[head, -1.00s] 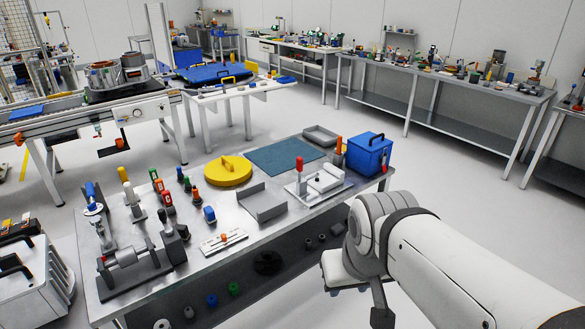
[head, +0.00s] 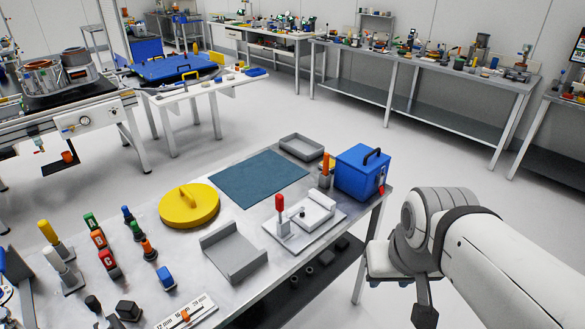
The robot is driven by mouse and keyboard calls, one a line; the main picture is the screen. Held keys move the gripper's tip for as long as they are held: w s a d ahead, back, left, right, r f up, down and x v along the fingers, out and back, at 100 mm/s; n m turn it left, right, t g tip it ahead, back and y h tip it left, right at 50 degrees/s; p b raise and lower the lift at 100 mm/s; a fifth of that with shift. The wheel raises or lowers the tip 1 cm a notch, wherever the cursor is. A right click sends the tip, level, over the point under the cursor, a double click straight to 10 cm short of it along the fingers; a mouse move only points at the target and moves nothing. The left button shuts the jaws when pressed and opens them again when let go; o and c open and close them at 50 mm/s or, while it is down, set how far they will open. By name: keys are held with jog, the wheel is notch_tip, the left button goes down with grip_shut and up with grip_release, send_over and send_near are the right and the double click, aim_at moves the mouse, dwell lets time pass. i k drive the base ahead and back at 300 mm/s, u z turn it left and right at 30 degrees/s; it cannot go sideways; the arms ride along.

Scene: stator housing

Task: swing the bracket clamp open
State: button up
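The bracket clamp with its upright red handle (head: 279,204) stands on a pale base plate (head: 292,240) near the right end of the metal bench. A white bracket-like block (head: 314,212) sits on the same plate, just right of the handle. Whether the clamp bears on the block is too small to tell. My gripper (head: 425,307) hangs at the end of my white arm, right of the bench's edge and well apart from the clamp. Only a dark finger-like part of it shows clearly, so its opening cannot be judged.
A blue box (head: 362,172) and an orange-handled tool (head: 326,168) stand behind the clamp. A grey angled tray (head: 234,252) lies left of it, and a yellow disc (head: 189,205) lies farther left. A flat teal mat (head: 258,178) lies behind. Floor is clear right of the bench.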

aim_at(280, 207)
jog(key=i, duration=0.85)
jog(key=u, duration=0.4)
